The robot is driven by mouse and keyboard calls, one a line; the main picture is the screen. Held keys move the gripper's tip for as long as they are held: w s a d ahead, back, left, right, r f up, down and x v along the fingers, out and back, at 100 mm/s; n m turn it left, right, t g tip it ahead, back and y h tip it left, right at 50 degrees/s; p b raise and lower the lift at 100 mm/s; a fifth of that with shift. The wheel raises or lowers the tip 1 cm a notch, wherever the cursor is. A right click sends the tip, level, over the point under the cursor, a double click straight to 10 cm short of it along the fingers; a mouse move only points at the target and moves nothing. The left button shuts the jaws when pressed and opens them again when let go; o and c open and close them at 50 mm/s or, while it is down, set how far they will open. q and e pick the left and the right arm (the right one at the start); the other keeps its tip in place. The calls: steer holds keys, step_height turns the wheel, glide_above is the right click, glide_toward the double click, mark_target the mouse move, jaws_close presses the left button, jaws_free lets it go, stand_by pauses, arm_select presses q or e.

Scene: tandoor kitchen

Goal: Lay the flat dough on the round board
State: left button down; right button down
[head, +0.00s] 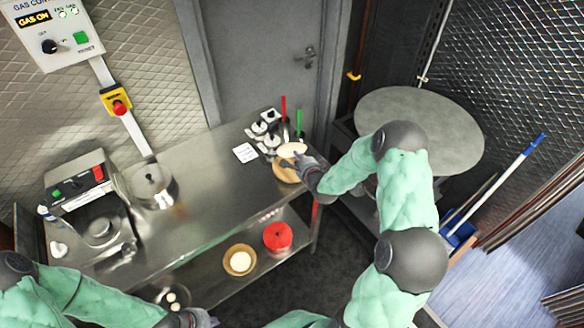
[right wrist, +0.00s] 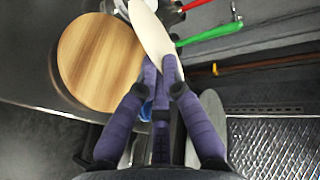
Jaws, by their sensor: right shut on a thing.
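The flat dough (head: 291,149) is a pale, thin oval, also seen edge-tilted in the right wrist view (right wrist: 152,30). My right gripper (head: 303,161) is shut on its near edge; the purple fingers pinch it in the right wrist view (right wrist: 162,70). The round board (head: 284,174) is wooden and lies at the right end of the steel counter. In the right wrist view the board (right wrist: 98,62) is bare and left of the fingers; the dough appears held above its right edge. My left gripper (head: 208,320) is at the bottom edge, partly cut off; its jaws are unclear.
The steel counter (head: 200,190) holds a machine (head: 85,205) at left and metal containers (head: 268,125) with red and green handles behind the board. A white card (head: 245,152) lies left of it. The lower shelf has a red container (head: 277,236) and a bowl (head: 240,260). The counter's middle is clear.

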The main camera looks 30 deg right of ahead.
step_height(320, 180, down, 5)
steer(key=b, duration=0.2)
steer(key=shift+r+b, duration=0.15)
steer(key=shift+b, duration=0.15)
steer(key=shift+f+b, duration=0.7)
steer(key=shift+f, duration=0.05)
steer(key=c, duration=1.6)
jaws_free()
steer(key=shift+o, duration=0.2)
steer(key=p+v, duration=0.2)
steer(key=v, duration=0.6)
